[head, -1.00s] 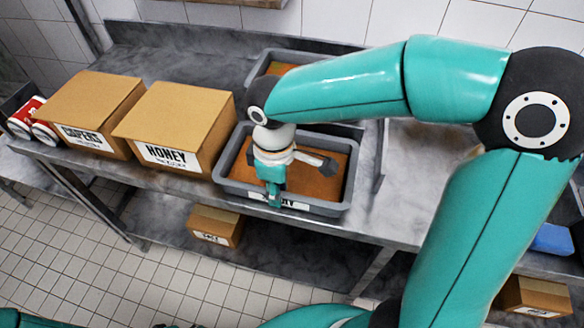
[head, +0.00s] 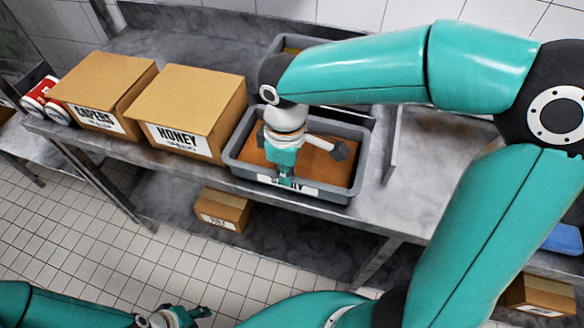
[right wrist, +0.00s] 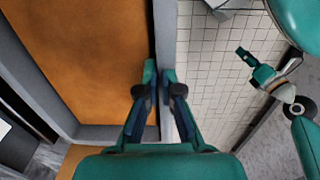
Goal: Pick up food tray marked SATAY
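The SATAY tray (head: 232,166) is a grey tub with orange-brown food, at the front of the metal table in the head view. Its white front label (head: 302,190) is partly covered by my gripper, leaving some letters readable. My right gripper (head: 286,180) is at the middle of its front rim. In the right wrist view the two fingers (right wrist: 160,76) are close together, one on each side of the grey rim (right wrist: 166,40), shut on it. The tray looks level. My left gripper (head: 194,313) is low at the bottom edge, away from the tray; its finger opening is unclear.
A HONEY box (head: 195,95) stands close to the tray's left, with a CAPERS box (head: 105,85) and red cans (head: 40,92) further left. Another grey tray (head: 285,43) is behind, partly hidden by my arm. A small box (head: 222,210) sits on the lower shelf.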

